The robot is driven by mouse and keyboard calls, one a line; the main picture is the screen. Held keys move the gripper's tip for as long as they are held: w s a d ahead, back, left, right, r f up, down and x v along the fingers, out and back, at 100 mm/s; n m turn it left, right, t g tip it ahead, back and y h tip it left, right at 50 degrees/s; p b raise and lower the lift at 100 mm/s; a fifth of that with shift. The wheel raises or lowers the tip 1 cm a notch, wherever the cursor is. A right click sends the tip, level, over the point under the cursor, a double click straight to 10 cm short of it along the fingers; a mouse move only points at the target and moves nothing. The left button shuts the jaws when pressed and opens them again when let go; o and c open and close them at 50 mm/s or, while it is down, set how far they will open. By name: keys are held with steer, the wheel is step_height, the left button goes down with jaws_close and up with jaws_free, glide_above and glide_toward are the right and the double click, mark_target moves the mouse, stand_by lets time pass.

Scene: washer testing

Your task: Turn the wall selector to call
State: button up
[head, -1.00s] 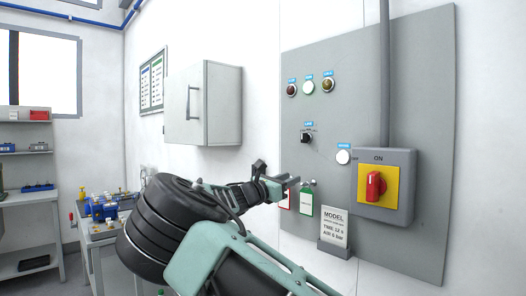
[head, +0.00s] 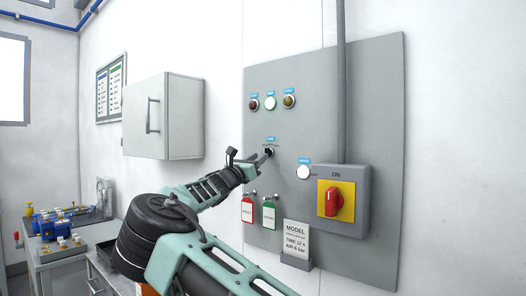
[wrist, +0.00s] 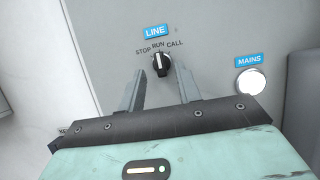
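The wall selector (wrist: 162,65) is a small black knob with a white pointer mark, under a blue LINE label and the words STOP, RUN and CALL. Its pointer stands near upright, toward RUN. In the head view the selector (head: 269,151) is small and partly covered by my gripper tip. My gripper (wrist: 160,88) is open, its two grey fingers apart below and to either side of the knob. The space between the fingers looks empty. I cannot tell whether a finger touches the knob. In the head view my gripper (head: 263,159) reaches up to the panel at the selector.
The grey panel (head: 370,120) also carries several round lamps, a white MAINS button (head: 304,172) and a red rotary switch (head: 333,202) on yellow. Red (head: 247,210) and green (head: 268,214) tags and a MODEL card (head: 296,240) sit below. A wall cabinet (head: 165,115) is to the left.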

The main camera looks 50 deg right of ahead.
steer(key=shift+p+x, duration=0.4)
steer(key=shift+x, duration=1.5)
jaws_close()
steer(key=shift+m, duration=0.4)
steer(key=m+g, duration=0.2)
steer(key=m, duration=0.2)
steer(key=m+g+y, duration=0.1)
steer(key=m+g, duration=0.1)
steer(key=m, duration=0.2)
steer(key=m+g, duration=0.2)
steer(key=m, duration=0.1)
steer(key=shift+w+m+y+b, duration=0.1)
steer(key=shift+m+y+b, duration=0.3)
